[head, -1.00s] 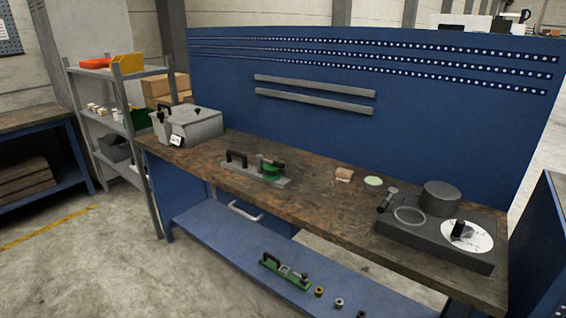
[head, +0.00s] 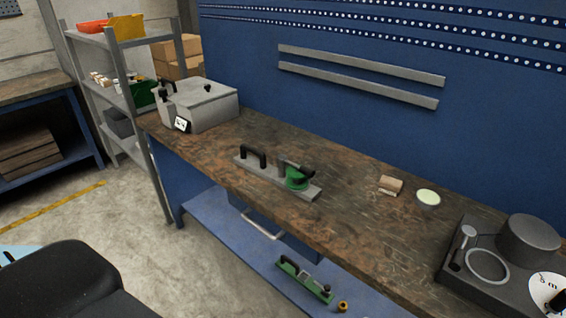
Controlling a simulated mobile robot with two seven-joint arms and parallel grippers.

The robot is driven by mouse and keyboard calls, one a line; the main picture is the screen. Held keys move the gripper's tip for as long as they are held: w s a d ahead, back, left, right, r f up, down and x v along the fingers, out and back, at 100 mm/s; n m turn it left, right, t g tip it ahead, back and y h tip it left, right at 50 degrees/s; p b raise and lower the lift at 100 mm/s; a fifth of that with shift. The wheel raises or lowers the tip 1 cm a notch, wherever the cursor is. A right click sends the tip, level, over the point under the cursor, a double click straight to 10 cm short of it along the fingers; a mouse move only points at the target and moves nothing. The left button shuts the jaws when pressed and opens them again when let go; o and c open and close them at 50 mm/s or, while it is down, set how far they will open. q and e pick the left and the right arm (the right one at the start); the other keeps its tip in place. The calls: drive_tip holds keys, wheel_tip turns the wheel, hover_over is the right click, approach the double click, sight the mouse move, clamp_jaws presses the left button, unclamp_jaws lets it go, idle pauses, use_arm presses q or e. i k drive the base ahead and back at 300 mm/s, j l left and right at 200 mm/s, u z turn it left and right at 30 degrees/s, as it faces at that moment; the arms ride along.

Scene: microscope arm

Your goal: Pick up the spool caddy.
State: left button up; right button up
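No label marks the spool caddy, and I cannot tell for sure which thing it is. One candidate is a green carrier (head: 305,280) with a black handle and small fittings on the lower blue shelf. Another is a flat grey base (head: 272,178) on the bench top, with a black handle at its left end and a green round part at its right. Both rest flat on their surfaces, with nothing holding them.
A grey lidded case (head: 205,106) stands at the bench's left end. A small wooden block (head: 390,184), a pale green disc (head: 428,198) and a dark machine plate (head: 455,277) lie to the right. A small brass-coloured ring (head: 342,307) lies beside the green carrier. A shelf rack (head: 163,190) stands left.

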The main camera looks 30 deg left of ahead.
sight(260, 167)
drive_tip(key=i+j+z, duration=0.1)
drive_tip(key=j, duration=0.35)
drive_tip(key=i+j+z, duration=0.1)
drive_tip(key=j, duration=0.35)
drive_tip(key=i+j, duration=0.15)
drive_tip(key=j, duration=0.35)
drive_tip(key=i+j+z, duration=0.15)
drive_tip(key=j, duration=0.3)
drive_tip(key=j+z, duration=0.1)
drive_tip(key=j, duration=1.05)
